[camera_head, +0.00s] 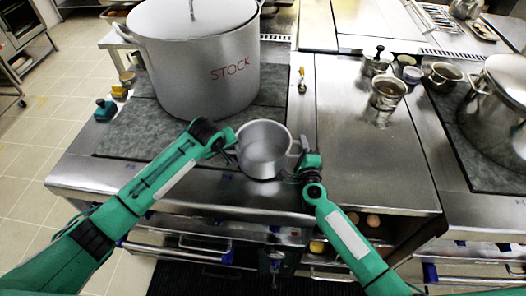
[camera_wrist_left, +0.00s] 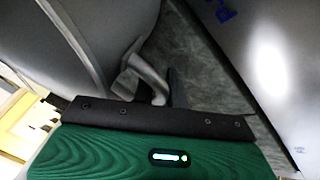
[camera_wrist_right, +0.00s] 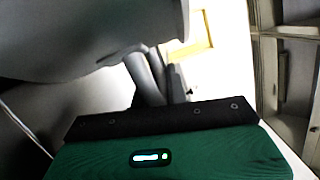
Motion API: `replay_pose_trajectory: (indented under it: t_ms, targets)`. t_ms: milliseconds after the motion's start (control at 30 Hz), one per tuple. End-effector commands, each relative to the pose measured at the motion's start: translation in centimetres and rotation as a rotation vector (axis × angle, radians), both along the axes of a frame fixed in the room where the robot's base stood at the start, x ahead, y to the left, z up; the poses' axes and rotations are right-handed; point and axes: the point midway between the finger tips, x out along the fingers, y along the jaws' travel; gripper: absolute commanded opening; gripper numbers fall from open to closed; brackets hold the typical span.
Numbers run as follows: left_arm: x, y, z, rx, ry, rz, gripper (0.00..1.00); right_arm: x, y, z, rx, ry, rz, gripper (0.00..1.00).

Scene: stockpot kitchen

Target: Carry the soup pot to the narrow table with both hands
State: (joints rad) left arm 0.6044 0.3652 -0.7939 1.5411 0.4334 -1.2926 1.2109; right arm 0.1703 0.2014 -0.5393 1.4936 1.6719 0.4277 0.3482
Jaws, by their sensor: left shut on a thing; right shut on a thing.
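The soup pot (camera_head: 264,150) is a small, open grey metal pot near the front edge of the counter, between my two grippers. It looks empty and upright. My left gripper (camera_head: 233,146) is shut on the pot's left handle, which also shows in the left wrist view (camera_wrist_left: 147,78). My right gripper (camera_head: 298,155) is shut on its right handle, which shows in the right wrist view (camera_wrist_right: 147,77). The pot's underside is hidden, so I cannot tell whether it touches the counter. I cannot identify the narrow table for certain.
A large lidded pot marked STOCK (camera_head: 205,75) stands close behind on a dark mat (camera_head: 130,135). Another big pot (camera_head: 500,105) is at the right. Small metal pots (camera_head: 387,92) stand at the back right. The steel counter (camera_head: 365,165) right of my right gripper is clear.

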Motion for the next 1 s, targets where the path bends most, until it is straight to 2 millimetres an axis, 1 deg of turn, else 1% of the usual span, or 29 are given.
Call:
replay_pose_trajectory:
  t_ms: [267,700,833,1000]
  targets:
    - [0.0,0.1,0.9,0.001,0.002,0.001,0.00,0.1,0.0,1.1,0.002,-0.003,0.000,0.00]
    - [0.0,0.1,4.4,0.001,0.002,0.001,0.00,0.1,0.0,4.7,0.003,-0.003,0.000,0.00]
    - [0.0,0.1,4.9,0.002,0.002,0.002,0.00,0.1,0.0,5.2,0.003,-0.004,-0.001,0.00]
    - [0.0,0.1,5.0,0.001,0.003,0.001,0.00,0.1,0.0,5.3,0.003,-0.004,-0.001,0.00]
